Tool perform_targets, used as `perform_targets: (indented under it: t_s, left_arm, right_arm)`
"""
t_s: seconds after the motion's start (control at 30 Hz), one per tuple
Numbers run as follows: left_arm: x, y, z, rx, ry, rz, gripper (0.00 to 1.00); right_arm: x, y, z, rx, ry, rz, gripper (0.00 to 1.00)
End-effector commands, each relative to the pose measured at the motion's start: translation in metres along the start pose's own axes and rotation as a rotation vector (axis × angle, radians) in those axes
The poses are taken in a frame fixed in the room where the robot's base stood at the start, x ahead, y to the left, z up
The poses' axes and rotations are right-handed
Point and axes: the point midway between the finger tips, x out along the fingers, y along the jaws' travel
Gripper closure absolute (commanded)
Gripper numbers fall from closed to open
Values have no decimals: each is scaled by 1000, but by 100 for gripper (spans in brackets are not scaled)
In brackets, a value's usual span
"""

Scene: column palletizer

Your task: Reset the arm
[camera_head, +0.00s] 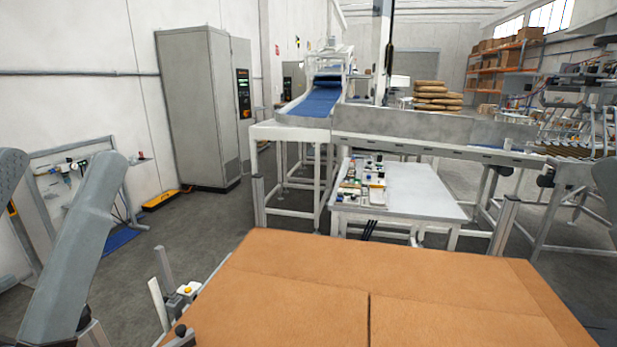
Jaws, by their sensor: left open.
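My left arm comes in from the left edge as thick grey links and bends down towards the bottom left corner. My left gripper (93,334) shows only in small part at the bottom edge, left of the cardboard boxes. It is open, and nothing shows in it; its fingertips are hard to make out.
Large brown cardboard boxes (400,270) fill the bottom middle and right. Behind them stand a white worktable (415,190) with small items and a conveyor (430,145). A grey cabinet (195,110) stands at the back left. Grey floor (190,230) is open between.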

Motion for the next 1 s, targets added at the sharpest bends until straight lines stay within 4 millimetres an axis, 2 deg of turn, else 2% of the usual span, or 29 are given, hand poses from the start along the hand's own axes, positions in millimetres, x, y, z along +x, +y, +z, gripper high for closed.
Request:
perform_targets:
  t_s: [0.03, 0.27, 0.7, 0.83, 1.0]
  left_arm:
    - [24, -1, -27, -10, 15, -2, 6]
    - [92, -2, -90, -2, 16, -5, 6]
    - [242, -4, -234, 1, 16, -6, 6]
    - [269, -4, -259, 1, 16, -6, 6]
    - [278, -4, -268, 1, 16, -6, 6]
  right_arm:
    - [24, 0, -22, 0, -3, 0, 50]
    - [92, 0, -86, 0, 1, 0, 50]
    - [245, 1, -226, 0, 1, 0, 50]
    - [273, 1, -252, 0, 1, 0, 50]
    - [282, 1, -260, 0, 0, 0, 50]
